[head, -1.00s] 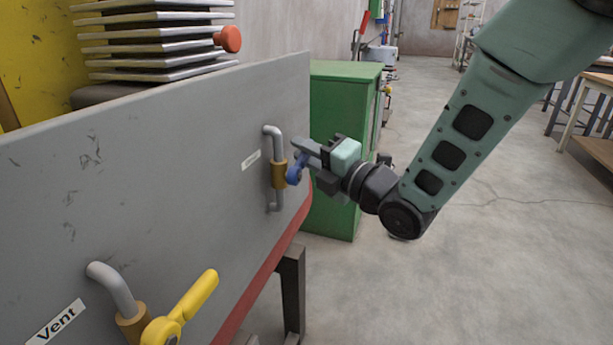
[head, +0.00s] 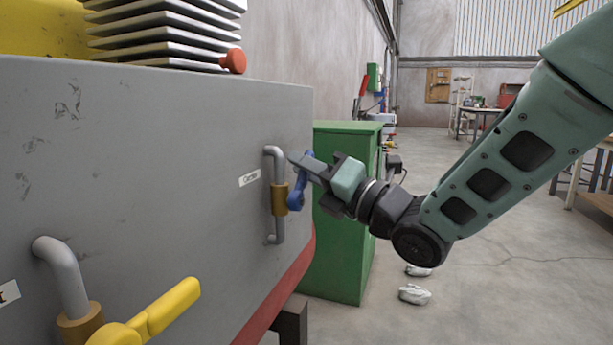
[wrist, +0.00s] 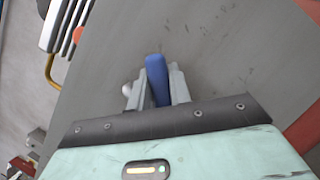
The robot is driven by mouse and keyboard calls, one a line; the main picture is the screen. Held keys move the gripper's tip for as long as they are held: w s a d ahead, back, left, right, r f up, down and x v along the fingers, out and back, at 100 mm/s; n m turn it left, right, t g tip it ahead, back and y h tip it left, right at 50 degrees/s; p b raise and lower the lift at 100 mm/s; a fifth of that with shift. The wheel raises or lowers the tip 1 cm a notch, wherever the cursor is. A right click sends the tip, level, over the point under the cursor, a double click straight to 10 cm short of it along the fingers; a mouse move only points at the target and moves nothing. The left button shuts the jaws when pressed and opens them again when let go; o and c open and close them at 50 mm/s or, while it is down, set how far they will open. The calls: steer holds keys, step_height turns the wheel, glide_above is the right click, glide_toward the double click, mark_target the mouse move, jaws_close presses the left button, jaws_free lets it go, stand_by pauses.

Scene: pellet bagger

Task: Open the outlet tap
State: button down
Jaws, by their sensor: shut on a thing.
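The outlet tap has a blue lever handle (head: 297,199) on a brass body (head: 279,199). The body sits on a vertical grey pipe (head: 276,162) on the grey panel. A small white label (head: 249,178), too small to read surely, is left of it. My gripper (head: 307,167) reaches in from the right and is shut on the lever's upper end. The lever rises from its pivot, leaning slightly right, roughly along the pipe. In the wrist view the blue handle (wrist: 157,77) stands between both fingers (wrist: 157,92); its lower part is hidden.
A second tap with a yellow lever (head: 150,318) stands out at the lower left. A green cabinet (head: 341,215) is just behind my gripper. A red knob (head: 234,61) sits above the panel. White lumps (head: 414,294) lie on the floor, which is open to the right.

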steer(key=shift+f, duration=0.1)
steer(key=c, duration=1.3)
jaws_free()
steer(key=shift+d, duration=0.1)
steer(key=shift+b+v, duration=4.1)
steer(key=shift+v, duration=4.55)
steer(key=shift+s, duration=0.1)
